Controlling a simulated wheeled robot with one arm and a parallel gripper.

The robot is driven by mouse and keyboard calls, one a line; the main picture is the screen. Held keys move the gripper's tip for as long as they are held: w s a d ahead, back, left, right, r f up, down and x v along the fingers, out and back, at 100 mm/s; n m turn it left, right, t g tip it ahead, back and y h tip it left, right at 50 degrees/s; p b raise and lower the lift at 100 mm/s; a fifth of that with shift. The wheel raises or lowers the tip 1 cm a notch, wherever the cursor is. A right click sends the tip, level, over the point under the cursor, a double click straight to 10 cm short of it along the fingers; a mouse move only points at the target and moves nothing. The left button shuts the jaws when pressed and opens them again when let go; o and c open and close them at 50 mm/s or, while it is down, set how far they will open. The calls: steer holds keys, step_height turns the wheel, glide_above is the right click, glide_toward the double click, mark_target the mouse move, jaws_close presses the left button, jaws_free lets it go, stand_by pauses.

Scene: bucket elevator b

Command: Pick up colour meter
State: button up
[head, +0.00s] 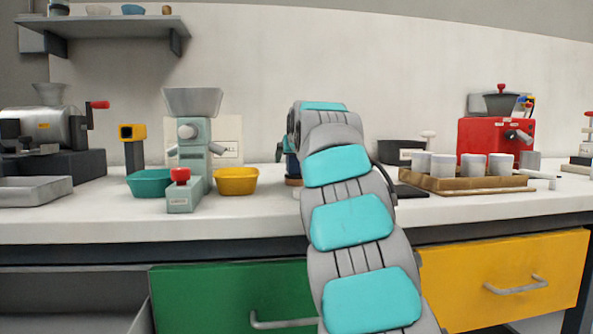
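A handheld device with a yellow head and a dark handle (133,146), which looks like the colour meter, stands upright on the counter at the left. No readable label confirms what it is. Its lower end is hidden behind a teal bowl (150,183). My arm rises through the middle of the view and reaches over the counter, to the right of the device and well apart from it. My gripper is hidden behind my arm, so its fingers and anything in them do not show.
A grey-green machine with a hopper (194,135) and a yellow bowl (236,181) stand right of the device. A small red-topped block (180,193) is in front. A wooden tray with white cups (465,185) and a red machine (482,138) are at right. Drawers (225,297) stand below.

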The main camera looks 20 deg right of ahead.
jaws_close()
stand_by(0.8)
